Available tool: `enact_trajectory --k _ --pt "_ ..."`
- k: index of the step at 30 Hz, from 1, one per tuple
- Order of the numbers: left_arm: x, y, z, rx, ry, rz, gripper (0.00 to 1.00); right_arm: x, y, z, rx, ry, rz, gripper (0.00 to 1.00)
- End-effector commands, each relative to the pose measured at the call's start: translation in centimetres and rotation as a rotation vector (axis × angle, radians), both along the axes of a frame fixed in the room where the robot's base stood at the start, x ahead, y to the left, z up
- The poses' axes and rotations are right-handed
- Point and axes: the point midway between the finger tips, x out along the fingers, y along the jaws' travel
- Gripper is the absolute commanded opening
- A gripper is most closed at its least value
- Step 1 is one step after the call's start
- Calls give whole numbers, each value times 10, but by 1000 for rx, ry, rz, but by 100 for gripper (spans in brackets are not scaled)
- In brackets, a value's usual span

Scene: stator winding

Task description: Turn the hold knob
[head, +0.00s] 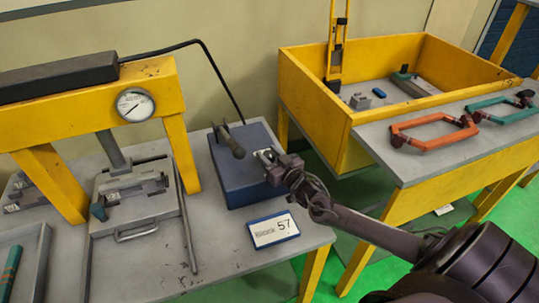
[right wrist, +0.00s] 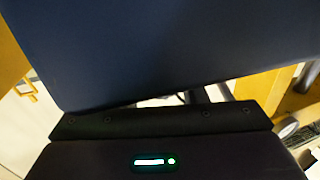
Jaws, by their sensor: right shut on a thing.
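A blue box (head: 240,178) stands on the grey table beside the yellow press frame. A dark grey lever (head: 230,141) sticks up from its top. My right gripper (head: 266,157) reaches in from the right and is shut at the right part of the box's top, just right of the lever. The hold knob is mostly hidden by the fingers, so its angle cannot be told. In the right wrist view the dark blue box (right wrist: 180,45) fills the upper part, and the fingertips do not show. My left gripper is not in view.
A yellow press frame (head: 70,115) with a round gauge (head: 136,105) stands at the left. A blue-framed sign (head: 273,229) reading 57 is at the table's front edge. A yellow bin (head: 310,95) and orange (head: 435,132) and green (head: 505,108) frames are to the right.

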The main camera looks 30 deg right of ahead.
Motion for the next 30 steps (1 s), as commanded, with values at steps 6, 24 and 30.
enact_trajectory --k 6,24,30 --pt "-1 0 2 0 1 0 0 0 1 0 3 0 -44 16" --pt "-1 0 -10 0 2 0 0 1 3 -3 9 0 -503 16" --pt "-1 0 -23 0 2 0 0 1 2 -4 7 1 -649 16"
